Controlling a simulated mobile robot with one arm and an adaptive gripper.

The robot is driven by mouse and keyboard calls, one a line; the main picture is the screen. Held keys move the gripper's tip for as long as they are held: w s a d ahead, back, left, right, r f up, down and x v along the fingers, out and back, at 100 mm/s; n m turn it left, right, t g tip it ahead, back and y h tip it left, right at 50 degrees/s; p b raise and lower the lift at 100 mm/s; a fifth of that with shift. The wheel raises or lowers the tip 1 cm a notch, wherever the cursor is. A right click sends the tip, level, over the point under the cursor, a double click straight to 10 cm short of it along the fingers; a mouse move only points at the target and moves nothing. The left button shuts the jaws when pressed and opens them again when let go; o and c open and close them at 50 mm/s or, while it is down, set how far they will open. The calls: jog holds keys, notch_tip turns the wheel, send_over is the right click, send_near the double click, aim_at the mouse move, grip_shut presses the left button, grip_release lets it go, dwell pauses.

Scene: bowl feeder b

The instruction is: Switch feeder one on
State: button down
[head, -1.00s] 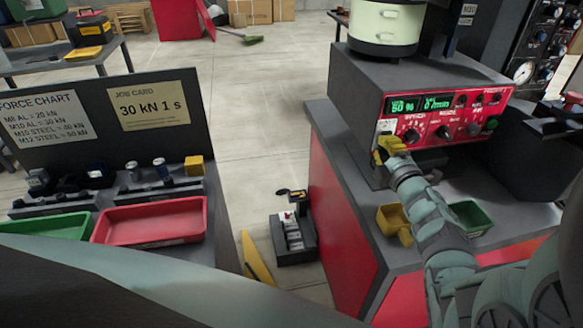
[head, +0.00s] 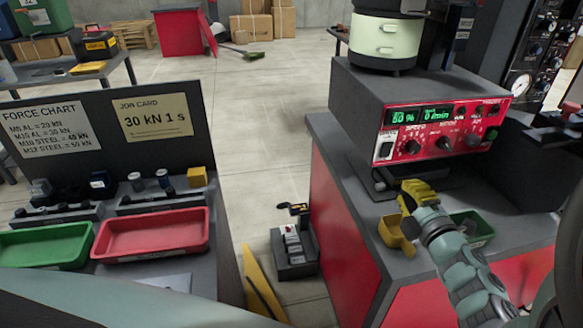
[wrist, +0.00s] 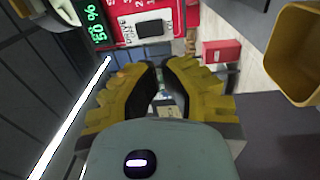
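The feeder's grey control box has a red front panel (head: 445,130) with two lit green displays (head: 422,115). The left one reads 50 % and the right one seems to read 0 /min. A black rocker switch (head: 385,150) on a pale plate is at the panel's lower left; it also shows in the wrist view (wrist: 149,29). My gripper (head: 408,193) has yellow fingers and is below and in front of the panel, clear of the switch. In the wrist view its fingertips (wrist: 161,64) are close together with nothing held. The rocker's exact tilt is too small to tell.
A yellow bin (head: 392,235) and a green bin (head: 475,228) stand on the bench near my gripper. A cream bowl unit (head: 386,38) sits atop the box. At left are a red tray (head: 150,238) and a green tray (head: 45,247). Floor lies between the benches.

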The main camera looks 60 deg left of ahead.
jog(key=v, duration=0.2)
jog(key=shift+s+d, duration=0.15)
jog(key=shift+d, duration=0.25)
